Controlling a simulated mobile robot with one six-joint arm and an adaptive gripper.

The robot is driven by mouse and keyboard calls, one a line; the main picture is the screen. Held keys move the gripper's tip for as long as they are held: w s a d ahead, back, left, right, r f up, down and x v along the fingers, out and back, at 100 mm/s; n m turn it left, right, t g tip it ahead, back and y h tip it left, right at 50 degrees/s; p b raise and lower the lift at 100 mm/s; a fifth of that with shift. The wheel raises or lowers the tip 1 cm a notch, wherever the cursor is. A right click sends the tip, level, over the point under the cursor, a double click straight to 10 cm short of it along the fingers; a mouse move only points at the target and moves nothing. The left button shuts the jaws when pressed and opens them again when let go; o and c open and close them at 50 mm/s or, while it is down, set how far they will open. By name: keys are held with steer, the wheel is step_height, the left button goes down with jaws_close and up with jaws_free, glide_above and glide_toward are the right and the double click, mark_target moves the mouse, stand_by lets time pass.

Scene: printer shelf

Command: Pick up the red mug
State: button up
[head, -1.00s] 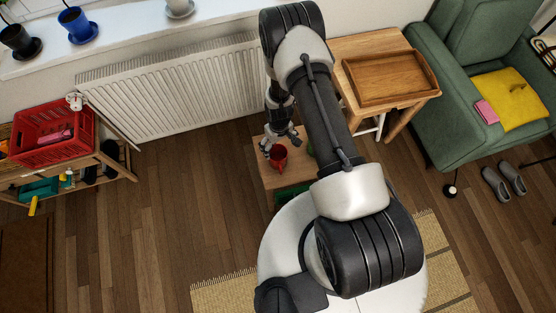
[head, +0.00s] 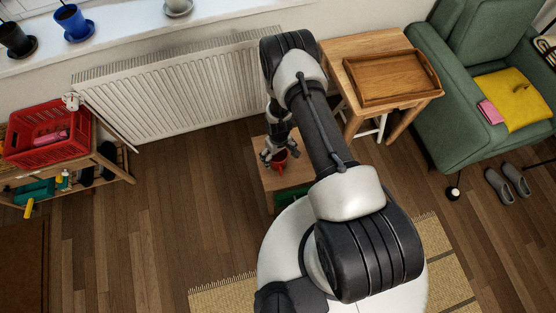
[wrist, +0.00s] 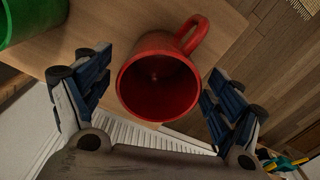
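The red mug (head: 279,165) stands on a low wooden stand (head: 286,182) in the head view. In the wrist view the red mug (wrist: 159,82) shows its open mouth toward the camera, with its handle at the upper right. My gripper (head: 277,157) is at the mug in the head view. In the wrist view the fingers of my gripper (wrist: 156,88) are spread wide, one on each side of the mug, with visible gaps. The gripper is open and holds nothing.
A green container (wrist: 35,18) stands near the mug at the wrist view's upper left. A wooden table with a tray (head: 390,77) is at the right. A radiator (head: 180,85) lies behind. A red crate (head: 47,135) sits on a shelf at the left.

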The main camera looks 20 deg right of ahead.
steer(key=c, duration=1.3)
steer(key=shift+o, duration=0.2)
steer(key=shift+r, duration=0.1)
